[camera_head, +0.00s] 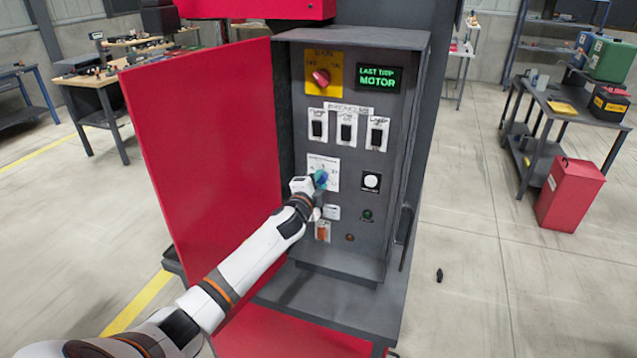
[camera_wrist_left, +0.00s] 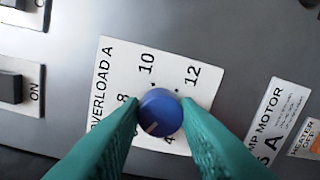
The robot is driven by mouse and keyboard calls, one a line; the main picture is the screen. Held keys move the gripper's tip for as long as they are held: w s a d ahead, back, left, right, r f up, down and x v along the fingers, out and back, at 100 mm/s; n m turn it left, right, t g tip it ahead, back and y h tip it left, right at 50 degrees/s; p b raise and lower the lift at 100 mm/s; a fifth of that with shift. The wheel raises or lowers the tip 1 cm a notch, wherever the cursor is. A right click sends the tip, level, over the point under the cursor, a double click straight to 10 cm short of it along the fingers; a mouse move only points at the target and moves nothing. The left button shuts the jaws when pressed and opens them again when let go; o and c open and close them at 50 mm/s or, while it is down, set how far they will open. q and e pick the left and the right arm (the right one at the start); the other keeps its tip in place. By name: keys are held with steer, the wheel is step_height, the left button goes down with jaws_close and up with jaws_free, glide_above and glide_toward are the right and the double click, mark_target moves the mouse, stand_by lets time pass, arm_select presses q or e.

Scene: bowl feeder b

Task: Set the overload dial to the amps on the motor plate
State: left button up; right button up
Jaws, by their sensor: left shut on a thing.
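The blue overload dial (camera_wrist_left: 160,112) sits on a white plate (camera_wrist_left: 112,60) lettered "OVERLOAD A". Numbers 8, 10 and 12 show around it; others are partly hidden by my fingers. The dial's pale pointer line faces the lower left in the left wrist view. My left gripper (camera_wrist_left: 160,125) is shut on the dial, a teal finger on each side. The white motor plate (camera_wrist_left: 275,125) reads "MP MOTOR" with a figure before "A" that I cannot read surely. In the head view the dial (camera_head: 320,178) is at my left gripper (camera_head: 314,184). My right gripper is not in view.
The grey panel carries a red knob on a yellow plate (camera_head: 321,77), a green-lettered display (camera_head: 378,78), several black switches and a white button (camera_head: 371,181). The open red door (camera_head: 215,150) stands left of my left arm.

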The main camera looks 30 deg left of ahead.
arm_select(q)
steer(key=o, duration=1)
steer(key=shift+c, duration=0.2)
steer(key=b+v, duration=0.2)
steer(key=v, duration=1)
